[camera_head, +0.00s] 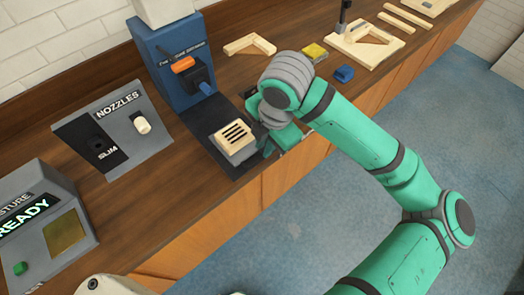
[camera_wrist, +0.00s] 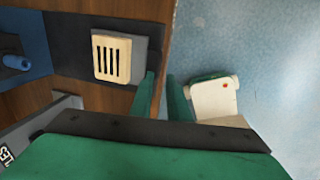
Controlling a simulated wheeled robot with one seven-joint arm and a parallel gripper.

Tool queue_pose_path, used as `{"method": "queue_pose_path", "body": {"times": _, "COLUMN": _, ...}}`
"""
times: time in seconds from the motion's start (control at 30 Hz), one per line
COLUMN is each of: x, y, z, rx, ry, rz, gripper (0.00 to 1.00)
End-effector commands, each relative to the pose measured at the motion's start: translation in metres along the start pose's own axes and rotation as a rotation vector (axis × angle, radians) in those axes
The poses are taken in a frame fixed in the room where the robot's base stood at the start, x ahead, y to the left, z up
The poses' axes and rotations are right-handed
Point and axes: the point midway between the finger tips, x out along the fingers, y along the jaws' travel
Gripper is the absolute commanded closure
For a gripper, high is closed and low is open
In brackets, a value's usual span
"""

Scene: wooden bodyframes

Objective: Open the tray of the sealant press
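The sealant press (camera_head: 168,55) is a tall blue unit with an orange part, standing on a dark base plate at the back of the bench. On the plate's front part sits a grey tray block with a cream slotted face (camera_head: 235,139). The slotted piece also shows in the wrist view (camera_wrist: 104,52), left of my fingers. I cannot tell whether the tray is open or shut. My gripper (camera_wrist: 162,84) is open and empty, its two green fingers apart over the bench's front edge, close beside the tray. In the head view my wrist partly hides the fingers.
A nozzles stand (camera_head: 112,128) with a white nozzle is left of the press. A grey box reading READY (camera_head: 45,225) stands further left. A wooden frame (camera_head: 250,45), a yellow sponge-like block (camera_head: 315,52) and a blue block (camera_head: 344,73) lie to the right. The floor is clear.

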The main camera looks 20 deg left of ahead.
Motion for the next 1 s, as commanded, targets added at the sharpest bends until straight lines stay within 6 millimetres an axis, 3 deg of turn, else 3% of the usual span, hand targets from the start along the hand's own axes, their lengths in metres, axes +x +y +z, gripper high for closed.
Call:
{"method": "queue_pose_path", "body": {"times": 0.23, "x": -0.020, "y": 0.000, "z": 0.000, "rx": 0.000, "ry": 0.000, "rz": 0.000, "gripper": 0.85}}
{"method": "queue_pose_path", "body": {"times": 1.0, "x": -0.021, "y": 0.000, "z": 0.000, "rx": 0.001, "ry": 0.000, "rz": 0.000, "gripper": 0.85}}
